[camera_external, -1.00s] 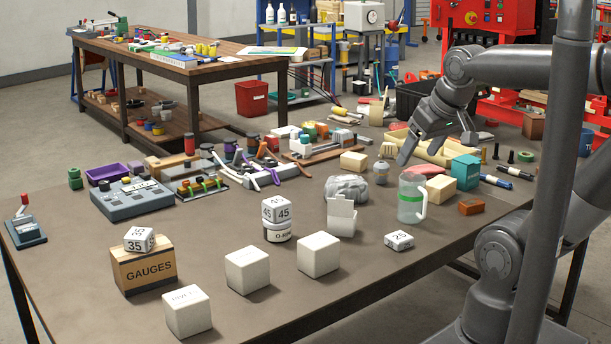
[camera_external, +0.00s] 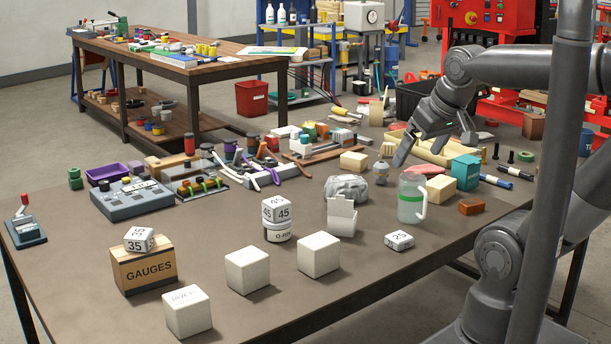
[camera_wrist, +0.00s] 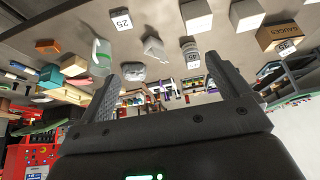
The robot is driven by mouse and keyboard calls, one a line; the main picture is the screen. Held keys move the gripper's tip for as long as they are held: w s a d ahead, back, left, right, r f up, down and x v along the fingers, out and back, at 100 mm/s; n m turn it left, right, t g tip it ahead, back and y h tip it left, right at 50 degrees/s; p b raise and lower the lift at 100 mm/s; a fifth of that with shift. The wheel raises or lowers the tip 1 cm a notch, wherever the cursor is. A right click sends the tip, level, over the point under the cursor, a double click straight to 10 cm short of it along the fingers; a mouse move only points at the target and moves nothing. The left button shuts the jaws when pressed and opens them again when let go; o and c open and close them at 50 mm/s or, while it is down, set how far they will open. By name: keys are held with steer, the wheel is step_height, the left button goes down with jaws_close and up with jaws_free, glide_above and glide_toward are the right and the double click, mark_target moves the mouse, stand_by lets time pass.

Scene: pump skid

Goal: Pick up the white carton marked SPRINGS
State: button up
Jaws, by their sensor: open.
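Three white cartons stand near the front of the table in the external view: a left one (camera_external: 188,312) with faint lettering that looks like RIVETS, a middle one (camera_external: 247,270) and a right one (camera_external: 319,254). I can read no SPRINGS mark on any of them. Two white cartons show at the top of the wrist view, one (camera_wrist: 196,16) left of the other (camera_wrist: 247,15). My gripper (camera_external: 436,147) is open and empty above the table's right part, well apart from the cartons. Its spread fingers (camera_wrist: 173,70) frame the wrist view.
A clear jug (camera_external: 411,198), a small block marked 25 (camera_external: 399,240) and an open white box (camera_external: 341,217) stand between my gripper and the cartons. A GAUGES box (camera_external: 144,270) stands left, topped by a 35 block (camera_external: 139,240). The front table surface is mostly clear.

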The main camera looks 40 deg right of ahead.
steer(key=shift+w, duration=0.1)
steer(key=g, duration=0.6)
glide_above(243, 253)
steer(key=shift+n, duration=0.4)
steer(key=f, duration=1.5)
steer(key=shift+d+f, duration=0.15)
steer(key=shift+d, duration=0.05)
steer(key=shift+a+f, duration=0.2)
steer(key=shift+f, duration=0.1)
step_height(243, 253, down, 5)
steer(key=shift+r, duration=0.1)
steer(key=shift+s+d+f, duration=0.1)
steer(key=shift+s+f, duration=0.15)
steer(key=shift+f, duration=1.25)
steer(key=shift+s+f, duration=0.2)
steer(key=shift+f, duration=1.3)
steer(key=shift+c, duration=0.3)
